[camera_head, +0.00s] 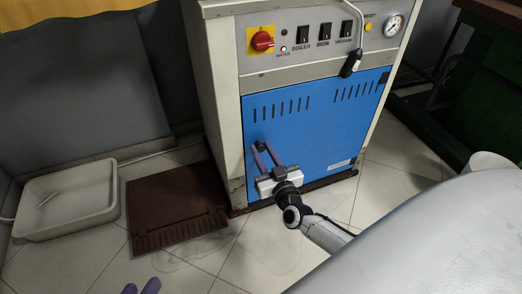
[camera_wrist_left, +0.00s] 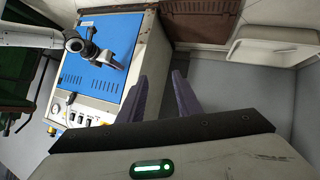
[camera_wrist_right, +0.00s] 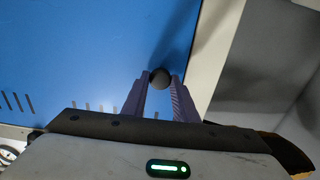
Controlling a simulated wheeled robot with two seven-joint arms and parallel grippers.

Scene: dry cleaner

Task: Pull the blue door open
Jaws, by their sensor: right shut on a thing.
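The blue door (camera_head: 318,122) is the front panel of a beige boiler cabinet and looks flush with its frame. Its small dark round knob (camera_wrist_right: 159,77) is near the door's edge. My right gripper (camera_head: 264,150) reaches the door from the front, and its purple fingers are shut on the knob, one on each side. The right wrist view shows the right gripper (camera_wrist_right: 159,88) close up. My left gripper (camera_head: 141,287) is low at the bottom left, away from the door. In the left wrist view the left gripper (camera_wrist_left: 171,80) has its fingers apart with nothing between them.
A control panel with a red knob (camera_head: 262,41), switches and a gauge (camera_head: 394,25) is above the door. A brown floor plate (camera_head: 175,203) and a pale tray (camera_head: 68,200) lie to the left. A grey rounded surface (camera_head: 430,240) fills the lower right. Tiled floor in front is mostly clear.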

